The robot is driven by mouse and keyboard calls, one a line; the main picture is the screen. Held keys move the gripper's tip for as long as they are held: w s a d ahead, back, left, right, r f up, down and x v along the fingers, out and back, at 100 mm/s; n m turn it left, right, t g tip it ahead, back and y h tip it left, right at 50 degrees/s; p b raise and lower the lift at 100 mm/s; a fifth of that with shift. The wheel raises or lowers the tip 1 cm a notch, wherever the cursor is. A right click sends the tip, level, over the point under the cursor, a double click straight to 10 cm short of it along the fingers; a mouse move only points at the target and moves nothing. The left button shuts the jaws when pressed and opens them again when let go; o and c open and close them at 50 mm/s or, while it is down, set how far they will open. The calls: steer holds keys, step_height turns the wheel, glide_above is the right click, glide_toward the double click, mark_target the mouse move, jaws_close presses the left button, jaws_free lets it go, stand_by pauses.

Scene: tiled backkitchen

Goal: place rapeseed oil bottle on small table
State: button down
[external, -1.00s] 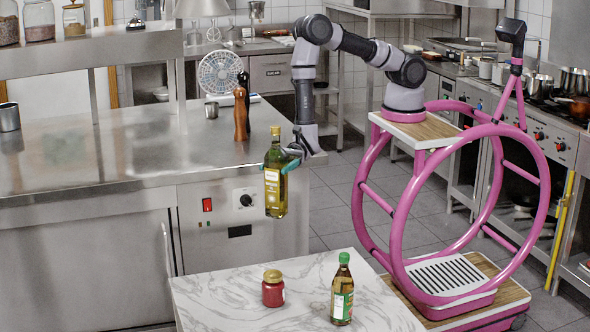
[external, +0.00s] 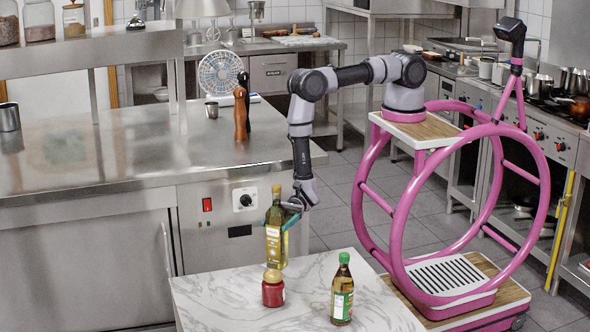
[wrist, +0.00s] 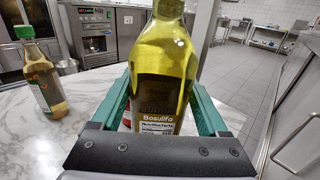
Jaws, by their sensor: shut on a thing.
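The oil bottle (external: 274,238), yellow-green glass with a pale label and gold cap, is upright in my gripper (external: 287,222). In the wrist view the bottle (wrist: 160,65) stands between the two green fingers, which are shut on it. In the external view it shows at the back left of the small marble-topped table (external: 215,290), behind the red jar. I cannot tell whether its base touches the tabletop. The jar hides part of the bottle's foot in the external view.
A red jar (external: 273,291) stands on the table close to the held bottle. A green-capped bottle (external: 342,290) stands to the right. The table's left and front parts are clear. The steel counter (external: 110,190) is behind the table.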

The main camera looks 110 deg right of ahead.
mark_target(272, 238)
steer(key=shift+f, duration=1.95)
jaws_free()
steer(key=shift+f, duration=0.15)
